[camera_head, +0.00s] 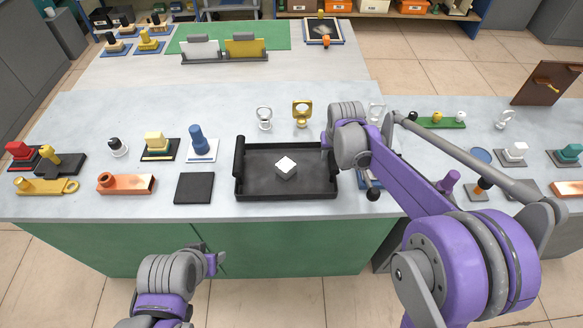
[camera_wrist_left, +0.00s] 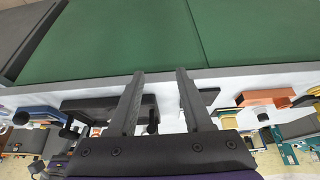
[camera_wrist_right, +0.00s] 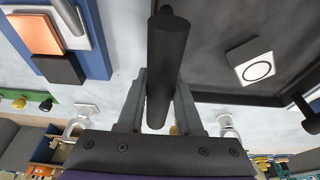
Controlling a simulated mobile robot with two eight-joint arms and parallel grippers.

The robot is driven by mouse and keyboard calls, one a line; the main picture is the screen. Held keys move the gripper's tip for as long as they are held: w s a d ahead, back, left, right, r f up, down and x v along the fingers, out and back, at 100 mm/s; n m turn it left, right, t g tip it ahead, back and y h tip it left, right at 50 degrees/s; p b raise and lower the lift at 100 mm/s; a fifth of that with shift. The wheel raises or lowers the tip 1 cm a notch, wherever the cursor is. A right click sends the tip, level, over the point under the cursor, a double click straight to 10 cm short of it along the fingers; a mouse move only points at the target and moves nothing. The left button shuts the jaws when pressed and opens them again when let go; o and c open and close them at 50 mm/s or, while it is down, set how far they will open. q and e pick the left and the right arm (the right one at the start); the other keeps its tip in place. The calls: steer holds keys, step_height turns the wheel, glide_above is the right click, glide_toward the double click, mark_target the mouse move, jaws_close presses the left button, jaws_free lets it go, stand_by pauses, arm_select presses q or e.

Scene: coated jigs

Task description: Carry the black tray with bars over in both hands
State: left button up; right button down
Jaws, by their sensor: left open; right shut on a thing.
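The black tray with bars (camera_head: 262,194) lies on the grey bench top, with one bar at its left end and one at its right end. A white-topped block (camera_head: 286,168) sits inside it; the block also shows in the right wrist view (camera_wrist_right: 251,62). My right gripper (camera_wrist_right: 160,90) is shut on the tray's right bar (camera_wrist_right: 169,50); my own arm partly hides that end in the head view. My left gripper (camera_head: 218,262) is open and empty, in front of the bench edge and below the tray's left bar (camera_head: 239,157). The left wrist view shows its fingers (camera_wrist_left: 160,75) apart with nothing between them.
A flat black plate (camera_head: 194,188) lies just left of the tray. A ring stand (camera_head: 264,117) and a yellow stand (camera_head: 302,112) are behind the tray. A blue-based jig is close to its right.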

arm_select(q)
steer(key=shift+o, duration=0.2)
steer(key=shift+o, duration=0.4)
steer(key=g, duration=0.2)
glide_toward(238, 153)
steer(key=shift+s+a+f, duration=0.1)
steer(key=shift+s+f, duration=0.2)
steer(key=shift+f, duration=0.4)
steer(key=shift+w+f, duration=0.15)
steer(key=shift+w, duration=0.35)
steer(key=x, duration=1.1)
